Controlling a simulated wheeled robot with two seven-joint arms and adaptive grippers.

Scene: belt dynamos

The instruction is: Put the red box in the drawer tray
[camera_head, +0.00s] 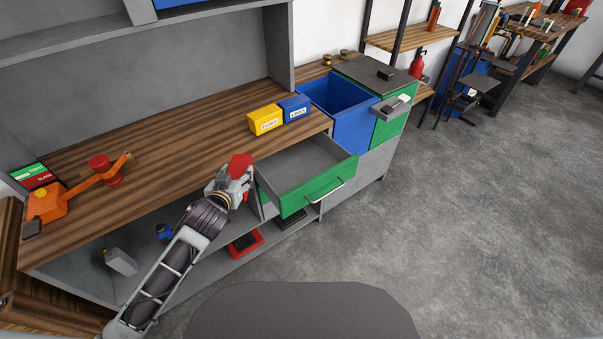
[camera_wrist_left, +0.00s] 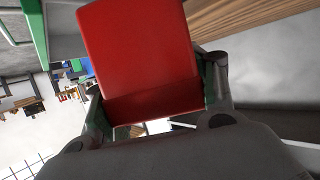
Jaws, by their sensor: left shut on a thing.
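A red box (camera_wrist_left: 140,50) fills the middle of the left wrist view, between the two fingers of my left gripper (camera_wrist_left: 155,100). In the head view the red box (camera_head: 240,164) shows at the tip of my left gripper (camera_head: 233,180), which is shut on it. The gripper is at the bench's front edge, just left of the open drawer. The drawer tray (camera_head: 300,168) is grey inside with a green front (camera_head: 318,186) and a metal handle. It is pulled out and looks empty. My right gripper is not in view.
A yellow box (camera_head: 265,120) and a small blue box (camera_head: 295,108) stand on the wooden bench (camera_head: 185,125) behind the drawer. A large open blue bin (camera_head: 345,110) is to the right. An orange device (camera_head: 50,203) sits at the bench's left. A red tray (camera_head: 245,243) lies on the shelf below.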

